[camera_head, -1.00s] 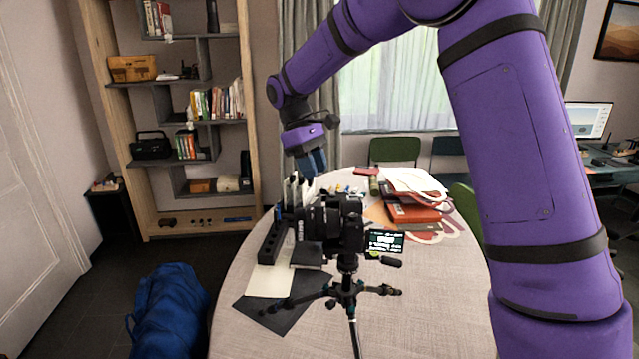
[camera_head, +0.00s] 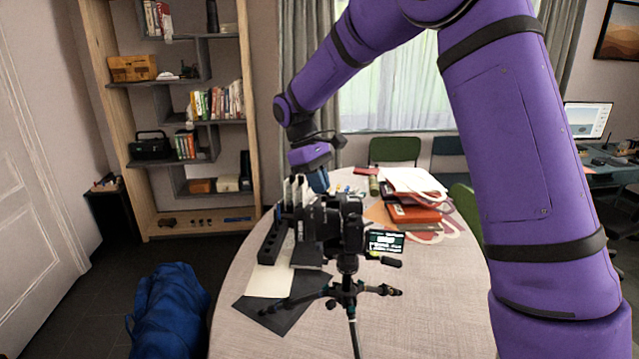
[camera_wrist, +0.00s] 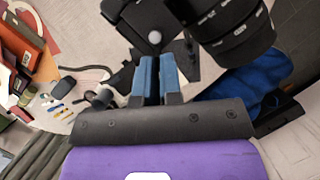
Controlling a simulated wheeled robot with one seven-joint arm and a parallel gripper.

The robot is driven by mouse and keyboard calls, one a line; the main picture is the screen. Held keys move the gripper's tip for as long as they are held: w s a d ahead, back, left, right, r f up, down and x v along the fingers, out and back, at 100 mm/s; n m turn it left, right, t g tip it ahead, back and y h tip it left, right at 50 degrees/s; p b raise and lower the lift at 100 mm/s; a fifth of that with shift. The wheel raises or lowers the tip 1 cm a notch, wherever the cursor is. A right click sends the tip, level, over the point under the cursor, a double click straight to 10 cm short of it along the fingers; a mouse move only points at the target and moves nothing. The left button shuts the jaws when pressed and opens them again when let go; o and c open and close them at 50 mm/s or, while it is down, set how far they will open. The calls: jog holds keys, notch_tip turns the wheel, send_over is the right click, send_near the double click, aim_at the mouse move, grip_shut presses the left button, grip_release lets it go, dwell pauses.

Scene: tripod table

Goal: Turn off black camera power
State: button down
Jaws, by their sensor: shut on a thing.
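The black camera (camera_head: 352,232) stands on a small black tripod (camera_head: 347,292) on the table, with its lens to the left and its lit flip-out screen (camera_head: 385,242) to the right. My gripper (camera_head: 319,184) is just behind the camera, pointing down; the camera partly hides that area. In the wrist view, the blue fingers (camera_wrist: 158,62) are close together at the edge of the camera body (camera_wrist: 140,20), below a pale round button (camera_wrist: 155,37). They are shut on a dark part there, which is mostly hidden. The lens (camera_wrist: 238,30) is right of the fingers.
The round table (camera_head: 420,305) also holds a black slotted holder (camera_head: 272,243), papers, and a stack of red and white folders (camera_head: 413,200) at the back right. A blue bag (camera_head: 170,310) lies on the floor at left. The table's front right is clear.

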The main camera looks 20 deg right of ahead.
jog(key=shift+a+n, duration=0.1)
jog(key=shift+n, duration=0.2)
jog(key=shift+s+a+n+t+h, duration=0.15)
jog(key=shift+s+n+t+h, duration=0.15)
jog(key=shift+n, duration=0.75)
jog(key=shift+s+a+n+t+h, duration=0.15)
jog(key=shift+s+a+n+t, duration=0.15)
jog(key=shift+n, duration=0.7)
jog(key=shift+s+a+n+t+h, duration=0.1)
jog(key=shift+s+n+t+h, duration=0.25)
jog(key=shift+n, duration=0.7)
jog(key=shift+w, duration=0.1)
jog(key=c, duration=1.3)
grip_release()
jog(key=shift+r, duration=0.1)
jog(key=v, duration=1)
jog(key=shift+a+r, duration=0.1)
jog(key=shift+r, duration=0.2)
